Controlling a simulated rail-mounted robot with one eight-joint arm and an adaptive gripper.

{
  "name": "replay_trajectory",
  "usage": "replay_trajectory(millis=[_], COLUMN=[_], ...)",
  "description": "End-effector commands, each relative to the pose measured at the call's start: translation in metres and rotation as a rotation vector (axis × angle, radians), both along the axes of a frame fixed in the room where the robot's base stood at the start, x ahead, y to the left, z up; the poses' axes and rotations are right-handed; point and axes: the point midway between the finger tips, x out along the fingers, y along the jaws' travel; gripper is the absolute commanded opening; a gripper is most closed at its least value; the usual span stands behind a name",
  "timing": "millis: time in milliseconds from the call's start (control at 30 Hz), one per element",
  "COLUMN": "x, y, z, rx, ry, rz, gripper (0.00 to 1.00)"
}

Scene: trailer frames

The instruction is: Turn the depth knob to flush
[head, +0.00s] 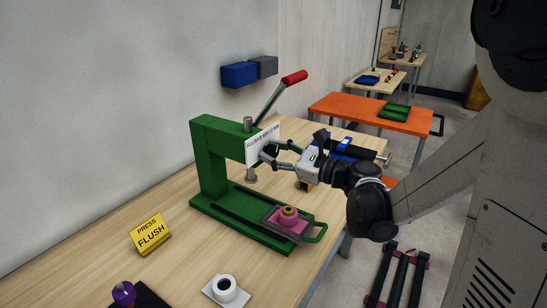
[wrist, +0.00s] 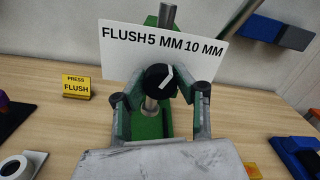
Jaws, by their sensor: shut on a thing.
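A green press (head: 205,155) stands on the wooden table with a white label plate (head: 262,143) on its head. In the wrist view the plate (wrist: 122,52) reads FLUSH, 5 MM and 10 MM from left to right. Below the words is the black depth knob (wrist: 155,78) with a white pointer line, slanting up and to the right, away from FLUSH. My gripper (head: 269,155) reaches the front of the plate; in the wrist view my gripper (wrist: 160,92) has a finger on each side of the knob and is shut on it. The exact finger contact is hard to see.
A yellow PRESS FLUSH sign (head: 151,234) stands left of the press. A pink block (head: 287,224) sits on the press base, and a white cup (head: 226,288) is nearer. The red-tipped lever (head: 294,77) rises behind the plate. An orange table (head: 372,112) stands behind.

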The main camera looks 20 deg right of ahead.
Motion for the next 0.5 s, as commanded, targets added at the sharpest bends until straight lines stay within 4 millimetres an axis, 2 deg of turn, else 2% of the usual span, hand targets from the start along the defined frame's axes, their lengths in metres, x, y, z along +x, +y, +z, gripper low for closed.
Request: replay_trajectory(millis=[500], x=[0.0002], y=[-0.0004], z=[-0.0011], rx=[-0.374], ry=[-0.318], rz=[-0.001], gripper=[0.02])
